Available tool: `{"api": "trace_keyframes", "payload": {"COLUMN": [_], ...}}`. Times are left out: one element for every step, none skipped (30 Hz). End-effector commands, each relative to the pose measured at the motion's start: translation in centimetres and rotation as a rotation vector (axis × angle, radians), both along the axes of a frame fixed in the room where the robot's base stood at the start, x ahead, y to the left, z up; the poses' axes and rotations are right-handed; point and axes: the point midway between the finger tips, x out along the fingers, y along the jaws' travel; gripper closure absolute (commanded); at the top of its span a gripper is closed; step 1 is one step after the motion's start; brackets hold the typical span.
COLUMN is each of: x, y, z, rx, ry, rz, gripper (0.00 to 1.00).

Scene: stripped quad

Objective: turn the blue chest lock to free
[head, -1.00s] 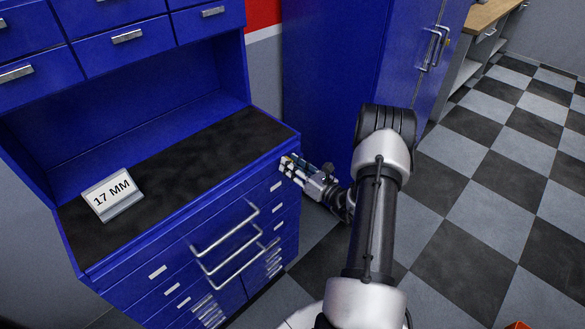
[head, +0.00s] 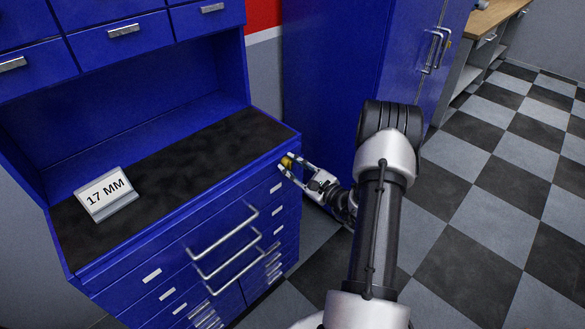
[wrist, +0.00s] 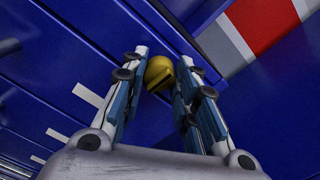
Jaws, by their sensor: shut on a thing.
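The blue chest (head: 165,262) stands at the left in the head view, with drawers and long metal handles on its front. Its lock is a yellow knob (head: 286,161) near the top right corner of the front. The knob also shows in the wrist view (wrist: 160,74), between the fingertips. My gripper (head: 287,166) reaches the chest from the right and is shut on the knob, one finger on each side. The fingers hide part of the knob, and I cannot read any lock mark.
A sign reading "17 MM" (head: 105,194) stands on the chest's dark top. A tall blue cabinet (head: 325,80) stands close behind my gripper. A wooden-topped bench (head: 488,16) is at the far right. The checkered floor (head: 470,210) at the right is clear.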

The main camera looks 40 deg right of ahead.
Motion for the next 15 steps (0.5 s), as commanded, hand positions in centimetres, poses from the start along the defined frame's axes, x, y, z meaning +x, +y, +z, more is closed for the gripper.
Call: {"api": "trace_keyframes", "payload": {"x": [-0.02, -0.02, -0.02, -0.02, -0.02, -0.02, -0.02, -0.02, -0.02, -0.02, -0.02, -0.02, -0.02, -0.02, -0.02], "y": [0.03, 0.03, 0.03, 0.03, 0.03, 0.03, 0.03, 0.03, 0.04, 0.04, 0.04, 0.04, 0.04, 0.03, 0.03], "z": [-0.09, -0.09, -0.08, -0.08, -0.08, -0.08, -0.08, -0.08, -0.07, -0.07, -0.07, -0.07, -0.07, -0.06, -0.06], "rx": [-0.019, -0.029, -0.042, -0.05, -0.057, -0.065, -0.071, -0.075, -0.079, -0.082, -0.084, -0.085, -0.086, -0.087, -0.087], "ry": [0.0, -0.001, -0.002, -0.003, -0.003, -0.004, -0.004, -0.005, -0.005, -0.005, -0.005, -0.005, -0.005, -0.005, -0.005], "rz": [0.0, 0.0, 0.0, 0.0, 0.0, 0.0, 0.0, 0.0, 0.0, 0.0, 0.0, 0.0, 0.0, 0.0, 0.0], "gripper": [0.96, 0.96, 0.96, 0.96, 0.96, 0.96, 0.96, 0.96, 0.96, 0.96, 0.96, 0.96, 0.96, 0.96, 0.96]}}
